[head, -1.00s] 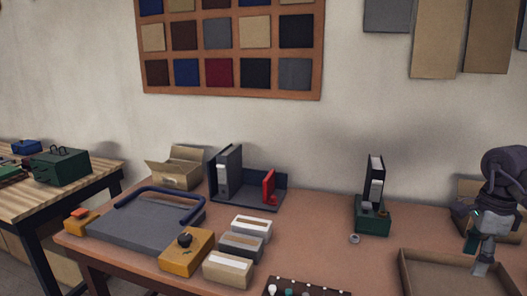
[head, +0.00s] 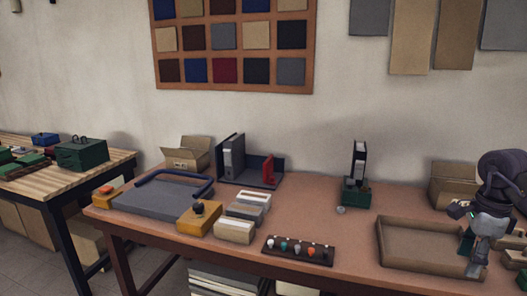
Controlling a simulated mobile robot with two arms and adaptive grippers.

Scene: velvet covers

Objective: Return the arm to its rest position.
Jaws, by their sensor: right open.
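My right arm (head: 502,172) comes in at the right edge of the head view, dark and jointed. Its right gripper (head: 474,262) points down, open, in front of the right end of the shallow brown tray (head: 425,266). I see nothing held between its fingers. Whether the fingertips touch the tray cannot be told. My left gripper is not in view.
The brown table holds a cardboard box (head: 452,186) behind my right gripper, a green holder (head: 356,196), a peg strip (head: 298,251), a dark organizer (head: 284,170) and a grey press board (head: 150,201). A wooden bench (head: 100,171) stands left.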

